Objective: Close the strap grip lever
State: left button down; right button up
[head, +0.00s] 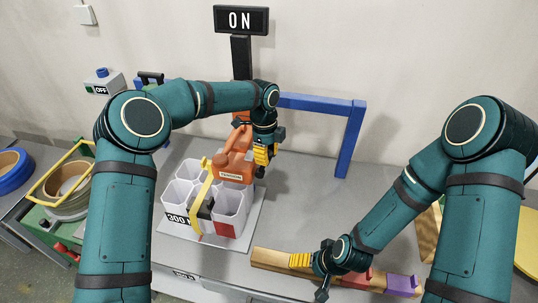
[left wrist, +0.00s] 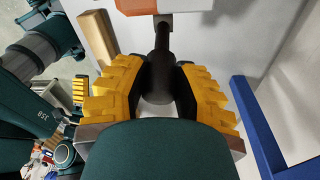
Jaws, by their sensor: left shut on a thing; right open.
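An orange strapping tool (head: 235,165) with a "TENSION" label sits on a bundle of white hexagonal tubes (head: 180,193). A yellow strap (head: 206,196) runs over the bundle. My left gripper (head: 264,154) is at the right side of the tool. In the left wrist view its yellow fingers (left wrist: 158,95) are shut on a dark, rounded lever grip (left wrist: 158,78), whose shaft runs up to the orange body (left wrist: 165,6). In the head view the gripper mostly hides this lever. My right gripper (head: 300,261) is open, low over a wooden rail, apart from the tool.
The wooden rail (head: 272,257) with red and purple blocks (head: 402,284) lies at the bench's front right. A blue frame (head: 352,140) stands behind the tool. An "ON" sign (head: 240,20) rises at the back. Coils (head: 66,182) lie at left.

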pick_arm(q)
jog(key=shift+w+a+r+h, duration=0.1)
jog(key=shift+a+h, duration=0.55)
jog(key=shift+h, duration=0.05)
jog(key=shift+w+a+g+h, duration=0.1)
jog(key=shift+a+g+h, duration=0.2)
jog(key=shift+a+h, duration=0.4)
jog(key=shift+w+a+g+h+b, duration=0.2)
jog(key=shift+a+h, duration=0.25)
jog(key=shift+h, duration=0.3)
jog(key=shift+a+g+h+b, duration=0.1)
jog(key=shift+a+h+b, duration=0.3)
jog(key=shift+h, duration=0.35)
pick_arm(e)
jog(key=shift+f, duration=0.45)
